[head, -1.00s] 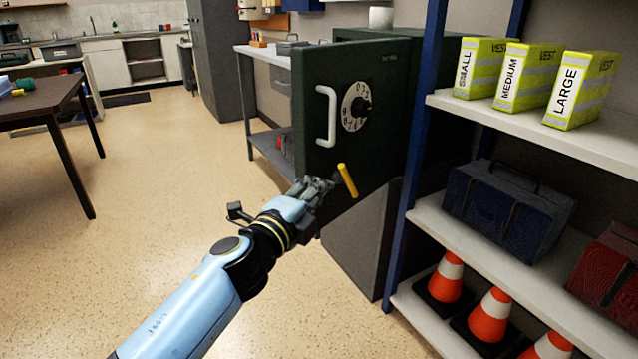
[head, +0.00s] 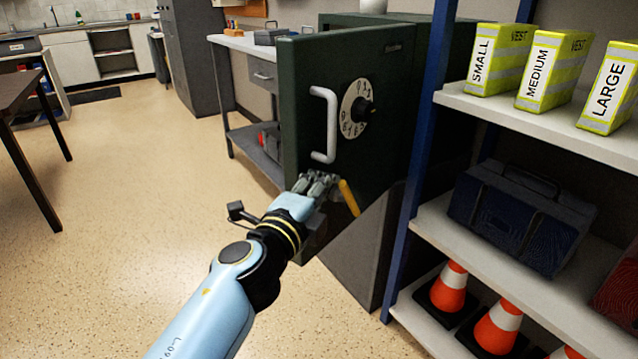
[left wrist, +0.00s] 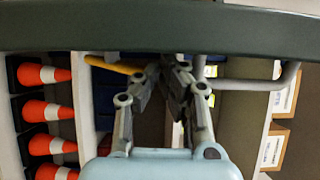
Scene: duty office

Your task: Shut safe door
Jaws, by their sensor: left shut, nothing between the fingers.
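The dark green safe door (head: 378,165) stands swung out from the safe body (head: 425,24) in the head view. Its face carries a white-grey bar handle (head: 330,125), a round dial (head: 357,108) and a yellow lever (head: 349,198). My left gripper (head: 318,181) is shut and empty at the door's lower face, just below the bar handle and left of the lever. In the left wrist view, my shut fingers (left wrist: 174,64) reach to the dark door (left wrist: 160,38), between the yellow lever (left wrist: 112,65) and the grey handle (left wrist: 262,83). I cannot tell whether they touch it. My right gripper is out of view.
A blue-posted shelf (head: 540,110) stands close on the right, with vest boxes (head: 553,70), a dark blue toolbox (head: 520,215) and traffic cones (head: 450,288). A grey workbench (head: 262,72) is behind the door. The floor (head: 130,200) on the left is clear.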

